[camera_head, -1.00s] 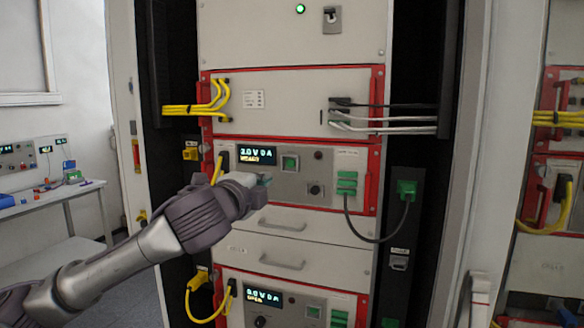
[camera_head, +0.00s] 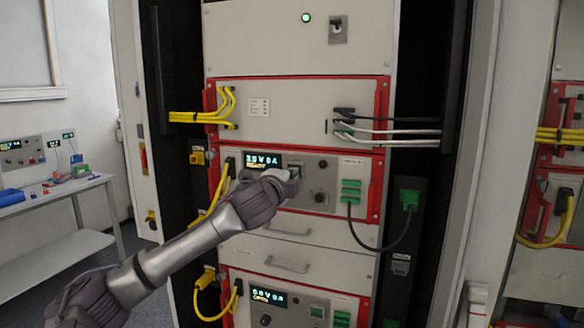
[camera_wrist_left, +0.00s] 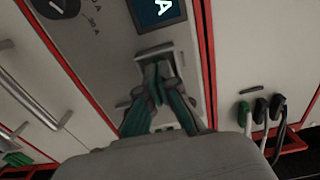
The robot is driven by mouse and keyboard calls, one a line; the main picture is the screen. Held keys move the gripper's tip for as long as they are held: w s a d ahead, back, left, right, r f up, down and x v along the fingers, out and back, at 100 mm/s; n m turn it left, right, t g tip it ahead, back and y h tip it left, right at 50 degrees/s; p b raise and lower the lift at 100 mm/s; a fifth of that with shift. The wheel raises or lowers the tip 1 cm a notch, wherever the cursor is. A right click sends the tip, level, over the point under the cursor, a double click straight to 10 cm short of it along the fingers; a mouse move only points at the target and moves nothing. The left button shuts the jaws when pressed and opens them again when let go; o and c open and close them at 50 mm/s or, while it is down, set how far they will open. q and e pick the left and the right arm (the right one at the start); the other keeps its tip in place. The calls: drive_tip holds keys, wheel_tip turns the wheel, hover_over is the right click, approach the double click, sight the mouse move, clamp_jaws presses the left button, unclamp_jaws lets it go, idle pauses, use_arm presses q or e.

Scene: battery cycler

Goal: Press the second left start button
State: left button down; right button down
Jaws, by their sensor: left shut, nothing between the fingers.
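My left gripper (camera_head: 291,177) is shut and empty, its fingertips at the square start button of the upper red-framed cycler unit. In the left wrist view the closed green-padded fingertips (camera_wrist_left: 157,75) overlap the button's square frame (camera_wrist_left: 153,52), just below the display. They hide most of the button; I cannot tell whether it is pushed in. The upper unit's display (camera_head: 262,162) is lit and reads 3.0 V 0 A with a READY-like line. A lower unit has its own green button (camera_head: 317,311) and display (camera_head: 268,297). My right gripper is not in view.
A round knob (camera_head: 319,197) and green connectors (camera_head: 350,192) sit right of the button, with a black cable (camera_head: 383,248) looping to the rack side. Yellow cables (camera_head: 222,190) run down the left edge. A drawer handle (camera_head: 287,230) sticks out below. Another rack stands at the right.

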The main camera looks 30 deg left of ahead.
use_arm(q)
drive_tip(key=shift+w+a, duration=0.1)
drive_tip(key=shift+w, duration=0.25)
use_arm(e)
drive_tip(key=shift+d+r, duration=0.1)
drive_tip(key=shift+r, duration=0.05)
